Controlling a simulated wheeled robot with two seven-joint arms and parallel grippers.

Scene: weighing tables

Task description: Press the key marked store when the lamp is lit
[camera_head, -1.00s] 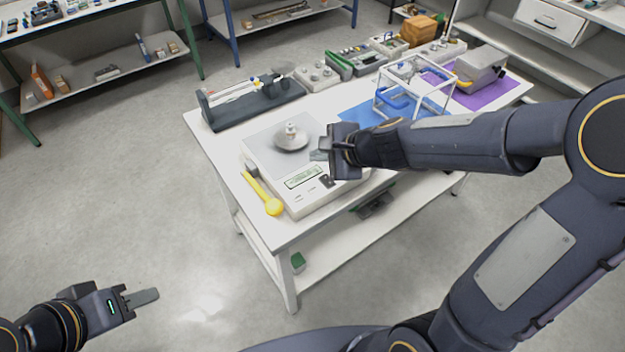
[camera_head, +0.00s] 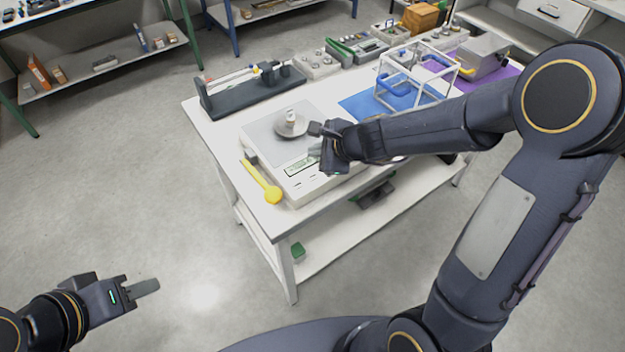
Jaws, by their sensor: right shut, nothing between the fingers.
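The white weighing scale (camera_head: 322,186) sits on the near end of the white table. A small weight (camera_head: 291,118) stands on its round pan (camera_head: 283,132). I cannot read the key markings, and no lit lamp can be made out. My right gripper (camera_head: 316,148) is shut and empty over the scale's right part, beside the display, and hides part of the panel. I cannot tell whether it touches. My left gripper (camera_head: 145,287) is over the floor, far from the scale; its jaw opening is unclear.
A yellow spoon-like tool (camera_head: 262,183) lies against the scale's left side. A dark stand (camera_head: 250,96) is behind it. Shelves surround open floor.

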